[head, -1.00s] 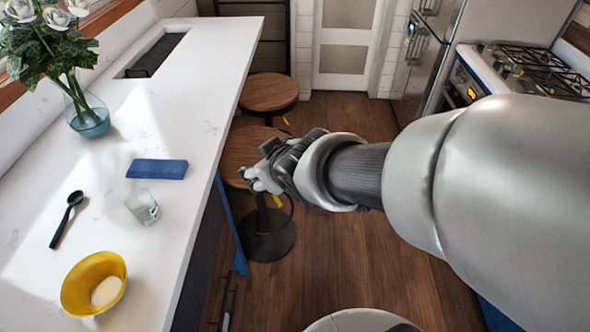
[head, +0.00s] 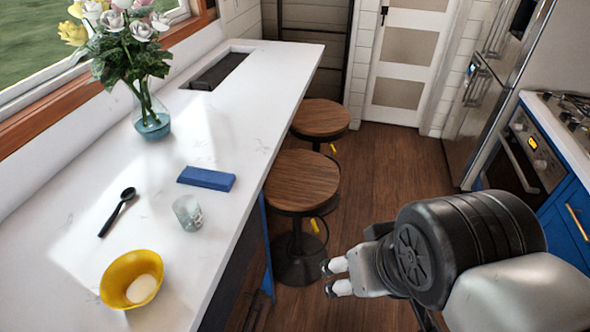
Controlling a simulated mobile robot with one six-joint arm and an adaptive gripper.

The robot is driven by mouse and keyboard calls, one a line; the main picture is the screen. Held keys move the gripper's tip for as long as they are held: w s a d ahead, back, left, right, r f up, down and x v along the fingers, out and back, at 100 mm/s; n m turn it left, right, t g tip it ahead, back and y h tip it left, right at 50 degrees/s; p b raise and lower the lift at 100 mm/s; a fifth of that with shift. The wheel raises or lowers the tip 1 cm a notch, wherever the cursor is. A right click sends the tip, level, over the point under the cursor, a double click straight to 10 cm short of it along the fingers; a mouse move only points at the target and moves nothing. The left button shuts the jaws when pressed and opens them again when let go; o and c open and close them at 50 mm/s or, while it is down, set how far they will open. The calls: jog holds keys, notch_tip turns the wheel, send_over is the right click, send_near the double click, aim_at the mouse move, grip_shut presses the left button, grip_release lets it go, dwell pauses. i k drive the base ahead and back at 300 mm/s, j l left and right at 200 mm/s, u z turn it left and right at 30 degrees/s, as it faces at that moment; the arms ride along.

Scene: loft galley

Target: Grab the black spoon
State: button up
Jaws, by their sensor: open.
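The black spoon (head: 117,212) lies flat on the white counter at the left in the head view, its bowl end toward the back right and its handle toward the front left. My gripper (head: 326,279) is at the lower right of the middle, out over the floor and to the right of the counter. It is open, with two pale fingertips apart and nothing between them. It is well away from the spoon, with the counter's right edge between them.
On the counter (head: 256,147), a yellow bowl (head: 116,286) with a pale round thing inside, a clear glass (head: 187,213) and a blue block (head: 206,179) are near the spoon. A flower vase (head: 152,120) stands behind. Two stools (head: 302,181) (head: 320,118) stand along the counter's right side.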

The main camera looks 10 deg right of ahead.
aim_at(128, 194)
jog(key=u, duration=1.4)
